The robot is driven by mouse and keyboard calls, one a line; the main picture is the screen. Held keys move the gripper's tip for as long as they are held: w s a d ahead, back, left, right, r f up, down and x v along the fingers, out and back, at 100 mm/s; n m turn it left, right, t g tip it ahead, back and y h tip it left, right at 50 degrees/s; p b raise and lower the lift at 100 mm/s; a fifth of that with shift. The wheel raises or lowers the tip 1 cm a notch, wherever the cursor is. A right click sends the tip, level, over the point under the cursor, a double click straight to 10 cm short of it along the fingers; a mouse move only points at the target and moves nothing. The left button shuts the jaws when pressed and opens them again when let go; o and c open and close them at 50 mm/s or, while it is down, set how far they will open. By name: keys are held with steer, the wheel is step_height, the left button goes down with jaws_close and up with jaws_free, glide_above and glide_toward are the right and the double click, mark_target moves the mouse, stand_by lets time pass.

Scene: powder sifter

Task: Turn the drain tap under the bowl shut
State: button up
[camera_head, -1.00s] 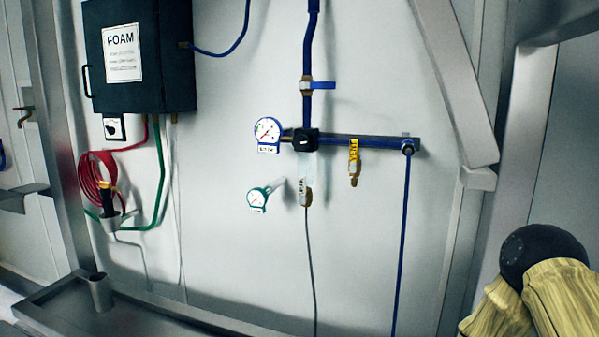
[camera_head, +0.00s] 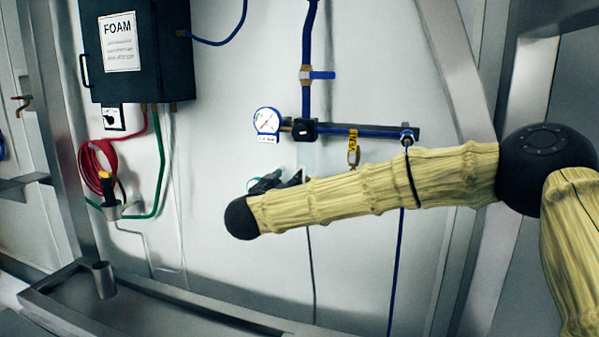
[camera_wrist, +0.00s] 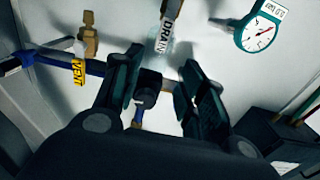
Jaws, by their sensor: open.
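In the wrist view the white tag reading DRAIN (camera_wrist: 170,27) hangs at the top middle, just past my fingertips; the tap itself is not clear there. The see-through bowl (camera_wrist: 172,54) shows faintly below the tag in this turned-over view. My gripper (camera_wrist: 161,68) is open, one finger on each side of the black regulator body (camera_wrist: 150,88), with nothing held. In the head view the bowl (camera_head: 307,157) hangs under the black regulator (camera_head: 304,130). My forearm and wrist hide the drain tap there.
The yellow-tagged vent tap (camera_head: 352,148) hangs to the right, close above my arm; it also shows in the wrist view (camera_wrist: 78,70). A white gauge (camera_head: 267,121) and the dark FOAM box (camera_head: 138,50) are further left.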

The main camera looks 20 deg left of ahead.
mark_target(301, 168)
steer(key=w+p, duration=0.1)
steer(key=w, duration=0.4)
steer(key=w+p, duration=0.2)
steer(key=w, duration=0.3)
steer(key=shift+w+d+r, duration=0.15)
steer(key=shift+w, duration=0.25)
jaws_close()
